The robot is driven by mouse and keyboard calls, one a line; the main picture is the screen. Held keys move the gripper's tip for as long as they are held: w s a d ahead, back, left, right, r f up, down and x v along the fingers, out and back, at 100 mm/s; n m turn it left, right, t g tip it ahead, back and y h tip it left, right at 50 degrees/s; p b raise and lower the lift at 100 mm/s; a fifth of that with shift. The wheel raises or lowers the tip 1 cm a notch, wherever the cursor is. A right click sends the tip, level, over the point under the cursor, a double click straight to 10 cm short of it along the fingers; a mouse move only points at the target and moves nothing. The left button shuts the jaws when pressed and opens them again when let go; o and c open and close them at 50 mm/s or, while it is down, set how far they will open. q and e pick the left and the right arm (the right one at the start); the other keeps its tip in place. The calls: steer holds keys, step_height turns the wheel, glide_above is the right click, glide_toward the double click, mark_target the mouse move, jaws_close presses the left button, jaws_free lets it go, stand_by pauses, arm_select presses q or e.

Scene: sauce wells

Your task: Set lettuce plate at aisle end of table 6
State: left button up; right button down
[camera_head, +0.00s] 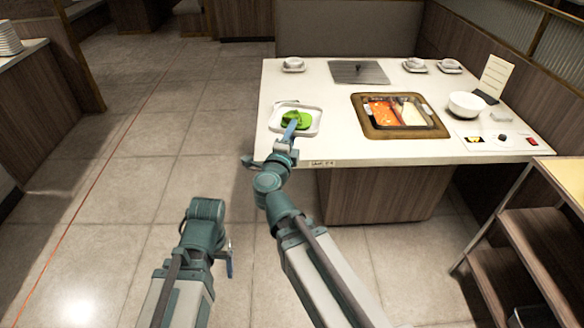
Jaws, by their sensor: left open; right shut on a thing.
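The lettuce plate (313,119) is a white square plate with green leaves on it. It is at the left end of the white table (350,148), close to the near left corner. I cannot tell whether it rests on the tabletop or is held just above it. My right gripper (290,130) is at the near rim of the plate and shut on it. My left gripper (229,262) is low over the floor, left of the table, open and empty.
A hot pot (370,128) with red and pale broth is set in the table. A wooden shelf cart (510,215) is at the right. Floor at the left is clear.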

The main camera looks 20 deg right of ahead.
steer(key=w+d+f+n+t+y+b, duration=0.1)
steer(key=d+f+y+b, duration=0.1)
steer(key=f+b, duration=0.9)
steer(key=w+d+f+n+t+y+b, duration=0.1)
steer(key=d+f+n+y+b, duration=0.1)
steer(key=f+b, duration=0.9)
step_height(320, 180, down, 3)
steer(key=shift+w+d+r+y+b, duration=0.1)
steer(key=shift+w+d+y+b, duration=0.05)
steer(key=shift+d+y+b, duration=0.2)
steer(key=shift+w, duration=0.1)
